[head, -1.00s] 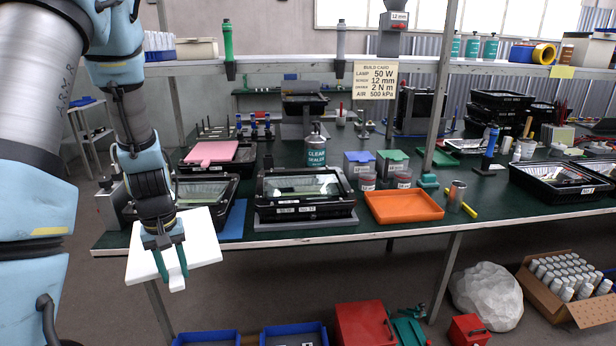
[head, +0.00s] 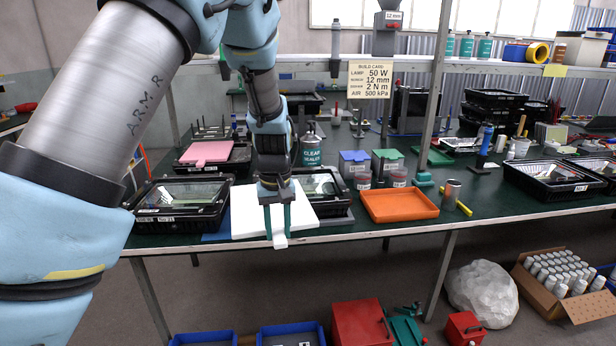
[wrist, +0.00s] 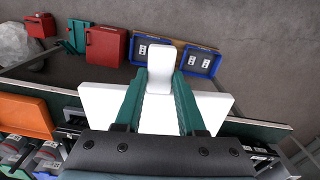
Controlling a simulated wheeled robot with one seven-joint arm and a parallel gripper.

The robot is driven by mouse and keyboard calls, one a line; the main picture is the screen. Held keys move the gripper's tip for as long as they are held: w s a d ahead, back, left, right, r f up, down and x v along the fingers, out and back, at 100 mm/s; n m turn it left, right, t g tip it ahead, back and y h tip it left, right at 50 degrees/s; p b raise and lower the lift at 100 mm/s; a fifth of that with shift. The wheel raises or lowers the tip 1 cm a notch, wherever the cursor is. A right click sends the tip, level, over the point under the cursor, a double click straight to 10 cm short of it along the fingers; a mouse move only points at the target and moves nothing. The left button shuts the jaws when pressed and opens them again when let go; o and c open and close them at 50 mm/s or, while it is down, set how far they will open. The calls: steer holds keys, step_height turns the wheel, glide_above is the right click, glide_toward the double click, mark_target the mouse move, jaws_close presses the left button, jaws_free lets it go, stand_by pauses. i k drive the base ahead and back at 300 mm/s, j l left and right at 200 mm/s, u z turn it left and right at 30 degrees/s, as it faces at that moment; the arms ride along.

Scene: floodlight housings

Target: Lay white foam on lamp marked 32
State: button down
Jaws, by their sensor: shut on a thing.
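My gripper (head: 278,222) is shut on a white foam sheet (head: 243,212) and holds it flat near the table's front edge. In the wrist view, the sheet (wrist: 103,102) spreads to both sides of the green fingers (wrist: 160,108), and its pale tab shows between them. A black floodlight housing (head: 325,184) stands behind and right of the sheet, partly hidden by my gripper and the foam. Another black housing (head: 180,216) with a glass front stands left of the sheet. Both carry small labels, but I cannot read the number 32 on either.
A pink sheet (head: 206,152) lies on a housing farther back. An orange tray (head: 400,206) is to the right, with a clear sealer bottle (head: 312,148) behind the middle housing. A shelf post (head: 436,90) rises from the table. Blue bins (head: 292,334) and a red box (head: 361,323) are below.

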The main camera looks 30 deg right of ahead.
mark_target(201, 153)
steer(key=i+l, duration=0.45)
steer(key=l, duration=0.25)
steer(key=i+l, duration=0.25)
steer(key=l, duration=0.15)
